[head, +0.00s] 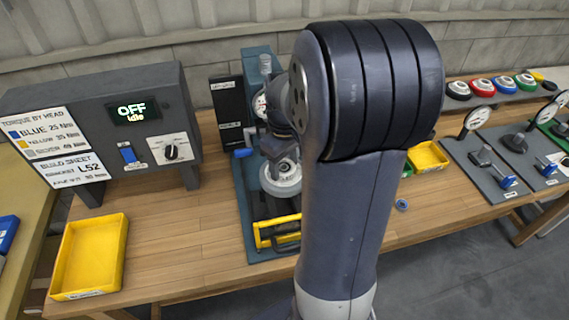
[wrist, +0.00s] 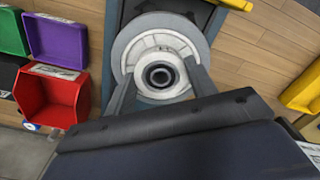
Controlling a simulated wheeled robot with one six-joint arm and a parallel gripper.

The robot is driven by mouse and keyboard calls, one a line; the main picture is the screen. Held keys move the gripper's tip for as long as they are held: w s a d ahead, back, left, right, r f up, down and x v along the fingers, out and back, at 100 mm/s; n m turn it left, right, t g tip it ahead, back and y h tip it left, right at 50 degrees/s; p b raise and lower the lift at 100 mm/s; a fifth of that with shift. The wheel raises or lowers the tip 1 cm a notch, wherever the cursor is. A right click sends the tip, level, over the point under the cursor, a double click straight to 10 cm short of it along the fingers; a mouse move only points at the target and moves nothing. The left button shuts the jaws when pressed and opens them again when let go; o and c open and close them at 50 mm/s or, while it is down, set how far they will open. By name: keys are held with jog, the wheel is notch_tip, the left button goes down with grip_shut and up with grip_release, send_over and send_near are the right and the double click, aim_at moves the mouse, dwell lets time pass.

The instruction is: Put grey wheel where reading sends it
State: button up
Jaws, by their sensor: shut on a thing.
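The grey wheel (head: 281,184) has a pale spoked rim and a dark hub. It is at the teal test stand (head: 246,222), below the stand's upright; I cannot tell whether it rests on the stand or hangs just above. In the wrist view the wheel (wrist: 160,52) lies between the two fingers of my gripper (wrist: 160,82), which is shut on it. A round gauge (head: 260,104) on the stand is mostly hidden by my arm, and its reading is not legible.
A yellow tray (head: 66,262) stands empty at the bench's left; another yellow tray (head: 428,156) is right of my arm. A yellow handle (head: 278,231) crosses the stand's front. The wrist view shows red (wrist: 50,98), purple (wrist: 55,42) and green (wrist: 10,32) bins. Gauge plates (head: 490,165) stand right.

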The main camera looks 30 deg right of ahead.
jog(key=shift+r+p, duration=1.35)
jog(key=shift+r, duration=0.2)
jog(key=shift+s+f, duration=0.1)
